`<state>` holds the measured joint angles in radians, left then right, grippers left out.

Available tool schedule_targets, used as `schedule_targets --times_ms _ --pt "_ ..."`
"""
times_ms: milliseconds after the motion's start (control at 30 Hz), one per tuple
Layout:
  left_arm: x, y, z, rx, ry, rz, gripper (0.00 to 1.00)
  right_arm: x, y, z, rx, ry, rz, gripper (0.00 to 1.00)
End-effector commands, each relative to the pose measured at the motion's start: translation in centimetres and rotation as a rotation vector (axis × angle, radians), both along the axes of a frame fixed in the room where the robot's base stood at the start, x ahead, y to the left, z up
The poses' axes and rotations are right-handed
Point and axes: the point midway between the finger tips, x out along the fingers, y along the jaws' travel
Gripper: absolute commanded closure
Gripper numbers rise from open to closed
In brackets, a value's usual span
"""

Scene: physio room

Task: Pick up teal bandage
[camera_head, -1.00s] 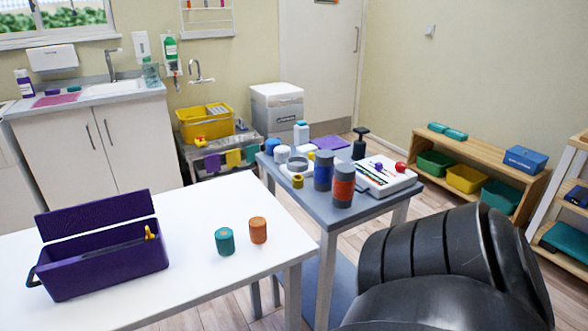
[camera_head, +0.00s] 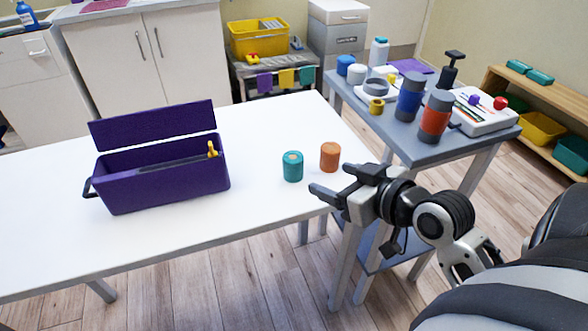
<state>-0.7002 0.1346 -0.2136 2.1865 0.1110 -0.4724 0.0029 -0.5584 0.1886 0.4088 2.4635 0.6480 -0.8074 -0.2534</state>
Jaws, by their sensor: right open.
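The teal bandage (camera_head: 292,167) is a short roll standing upright on the white table (camera_head: 250,217), near its right end. An orange roll (camera_head: 330,157) stands just to its right, with a small gap between them. My right gripper (camera_head: 328,192) is open and empty at the table's right front edge, to the right of and nearer than the teal bandage. Its fingers point left and do not touch either roll. My left gripper does not show.
An open purple box (camera_head: 160,190) with a raised lid and a yellow-handled item stands on the table's left. A grey side table (camera_head: 440,150) at the right holds bottles, several small items and a white tray (camera_head: 485,118). The table between box and teal bandage is clear.

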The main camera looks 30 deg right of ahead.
Motion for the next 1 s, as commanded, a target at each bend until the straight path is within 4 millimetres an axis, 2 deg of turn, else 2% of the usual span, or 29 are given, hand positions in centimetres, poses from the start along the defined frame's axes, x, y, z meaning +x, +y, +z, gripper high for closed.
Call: schedule_targets --times_ms 100,300,633,900,1000 --pt "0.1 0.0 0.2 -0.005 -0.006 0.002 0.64 2.5 0.2 -0.9 0.005 -0.004 -0.001 0.34" --pt "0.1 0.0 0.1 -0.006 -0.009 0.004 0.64 6.3 0.6 -2.6 0.004 -0.001 -0.001 0.34" --pt "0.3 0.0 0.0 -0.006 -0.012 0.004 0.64 8.9 0.8 -3.8 0.004 0.001 -0.002 0.34" --pt "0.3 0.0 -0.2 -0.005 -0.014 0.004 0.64 12.4 0.9 -5.4 0.004 0.001 -0.002 0.34" --pt "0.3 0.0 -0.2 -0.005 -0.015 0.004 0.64 12.8 1.0 -5.6 0.002 0.002 -0.001 0.34"
